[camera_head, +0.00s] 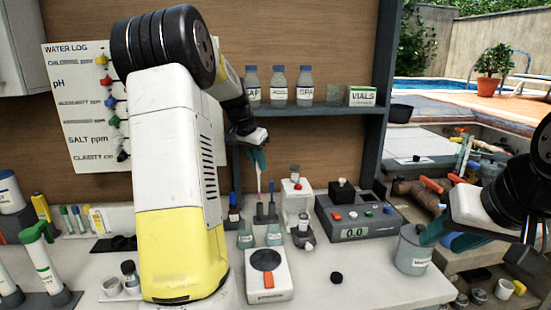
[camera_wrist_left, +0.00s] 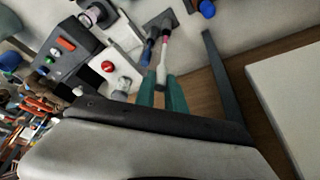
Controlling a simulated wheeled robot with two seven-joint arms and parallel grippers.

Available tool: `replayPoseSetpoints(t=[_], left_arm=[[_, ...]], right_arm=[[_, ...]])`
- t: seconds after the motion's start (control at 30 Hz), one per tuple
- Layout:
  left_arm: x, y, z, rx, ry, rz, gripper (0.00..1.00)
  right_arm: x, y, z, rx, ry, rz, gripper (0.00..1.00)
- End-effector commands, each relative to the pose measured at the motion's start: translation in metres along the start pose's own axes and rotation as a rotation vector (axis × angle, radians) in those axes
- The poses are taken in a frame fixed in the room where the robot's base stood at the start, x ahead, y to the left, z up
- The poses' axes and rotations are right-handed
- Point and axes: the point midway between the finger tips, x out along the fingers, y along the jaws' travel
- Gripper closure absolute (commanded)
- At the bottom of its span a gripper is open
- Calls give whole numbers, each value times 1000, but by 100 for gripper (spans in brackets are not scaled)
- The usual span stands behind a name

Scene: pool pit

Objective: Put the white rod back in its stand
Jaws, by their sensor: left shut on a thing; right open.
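My left gripper (camera_head: 256,160) is shut on the white rod (camera_head: 258,179), below the shelf. The rod hangs near upright, with a pinkish lower part. Its lower end is at or just above the dark stand (camera_head: 265,217); I cannot tell whether it is inside. In the left wrist view the green fingers (camera_wrist_left: 162,92) close around the white rod (camera_wrist_left: 162,71), which points at the stand (camera_wrist_left: 161,22). A blue-handled rod (camera_wrist_left: 147,52) is beside it. My right gripper (camera_head: 452,240) is open at the far right, beside a grey canister (camera_head: 413,251).
Two small beakers (camera_head: 273,235) and a white device with a dark dial (camera_head: 267,274) are in front of the stand. A white instrument (camera_head: 297,205) and a grey meter (camera_head: 356,215) are right of it. A shelf with bottles (camera_head: 279,87) is above.

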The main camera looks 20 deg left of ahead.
Motion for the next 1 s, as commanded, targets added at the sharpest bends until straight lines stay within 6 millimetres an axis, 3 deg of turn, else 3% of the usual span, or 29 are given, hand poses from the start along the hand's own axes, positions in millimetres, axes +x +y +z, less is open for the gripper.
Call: replayPoseSetpoints(t=[1.0], left_arm=[[18,0,7,-1,0,0,100]], right_arm=[[0,0,0,0,0,0,60]])
